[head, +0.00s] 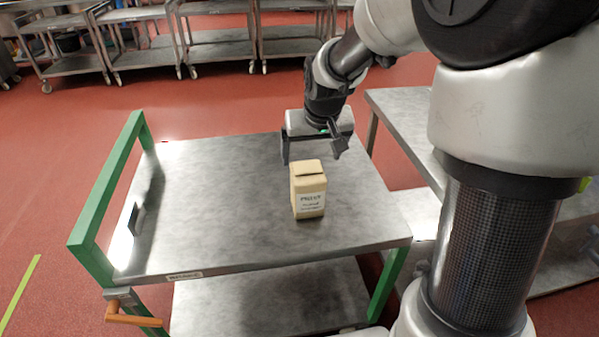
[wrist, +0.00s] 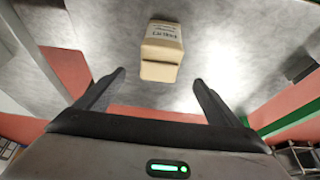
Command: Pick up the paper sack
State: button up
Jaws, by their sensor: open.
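The paper sack (head: 308,190) is a small tan block-shaped pack with a white printed label. It stands upright on the steel top of a green-framed cart (head: 230,240). My gripper (head: 312,152) is open and empty above the cart top, just behind the sack in the head view. In the wrist view the sack (wrist: 162,52) lies ahead of my open fingers (wrist: 160,82), roughly centred between them and apart from both.
A small dark block (head: 136,218) is at the cart's left side, by the green rail (head: 108,200). A steel table (head: 400,115) stands to the right. Several steel trolleys (head: 210,50) line the back. The cart top around the sack is clear.

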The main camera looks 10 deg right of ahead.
aim_at(306, 178)
jog(key=b+x, duration=0.1)
jog(key=x, duration=0.6)
jog(key=b+x, duration=0.2)
jog(key=x, duration=0.5)
jog(key=shift+w+r, duration=0.15)
jog(key=shift+w, duration=0.05)
jog(key=shift+f, duration=0.25)
jog(key=shift+c, duration=0.3)
